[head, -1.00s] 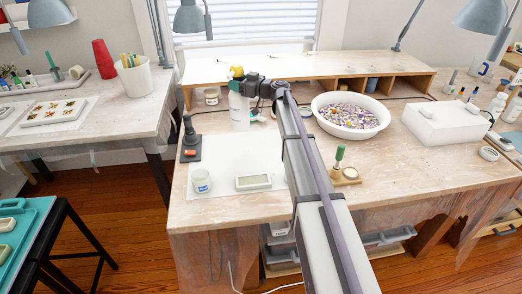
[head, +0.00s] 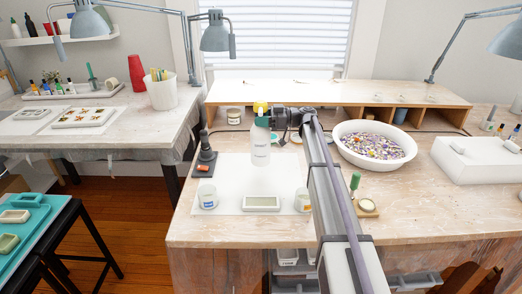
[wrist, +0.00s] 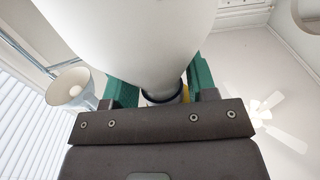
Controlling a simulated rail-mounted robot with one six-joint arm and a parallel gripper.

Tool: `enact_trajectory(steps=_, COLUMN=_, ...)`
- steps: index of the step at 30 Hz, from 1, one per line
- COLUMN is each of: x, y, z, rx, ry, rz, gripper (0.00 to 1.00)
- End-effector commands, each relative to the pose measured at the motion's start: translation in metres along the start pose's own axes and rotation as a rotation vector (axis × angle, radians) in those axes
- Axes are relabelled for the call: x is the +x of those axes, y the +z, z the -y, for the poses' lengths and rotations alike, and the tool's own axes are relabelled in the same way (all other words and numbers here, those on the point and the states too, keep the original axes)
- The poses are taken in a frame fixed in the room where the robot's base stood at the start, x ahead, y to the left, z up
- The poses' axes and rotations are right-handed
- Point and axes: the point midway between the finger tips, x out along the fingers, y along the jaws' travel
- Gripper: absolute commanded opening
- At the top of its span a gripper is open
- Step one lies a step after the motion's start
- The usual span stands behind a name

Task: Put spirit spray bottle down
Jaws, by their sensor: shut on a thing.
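The spirit spray bottle (head: 260,150) is white with a yellow top and stays upright in the head view. It is over the back part of the white sheet (head: 232,180) on the workbench; I cannot tell whether its base touches the sheet. My gripper (head: 263,122) is shut on the bottle's neck, just below the yellow top. In the wrist view the bottle's white body (wrist: 130,35) fills the upper middle, between the green fingers of my gripper (wrist: 163,92). The far side of the neck is hidden.
A dark stand (head: 206,160) is left of the bottle. A bowl of coloured pieces (head: 375,145) is to the right. A low shelf (head: 340,92) runs behind.

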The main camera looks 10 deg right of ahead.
Motion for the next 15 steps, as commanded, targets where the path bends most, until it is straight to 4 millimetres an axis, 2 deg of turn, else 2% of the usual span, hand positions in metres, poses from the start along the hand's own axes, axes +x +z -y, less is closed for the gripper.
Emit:
enact_trajectory(steps=1, x=0.0, y=0.017, z=0.0, rx=0.0, ry=0.0, rz=-0.001, gripper=0.0)
enact_trajectory(steps=5, x=0.0, y=0.015, z=0.0, rx=0.0, ry=0.001, rz=-0.001, gripper=0.0)
enact_trajectory(steps=11, x=0.0, y=0.052, z=0.0, rx=0.0, ry=0.001, rz=-0.001, gripper=0.0)
enact_trajectory(steps=15, x=0.0, y=0.051, z=0.0, rx=0.0, ry=0.001, rz=0.0, gripper=0.0)
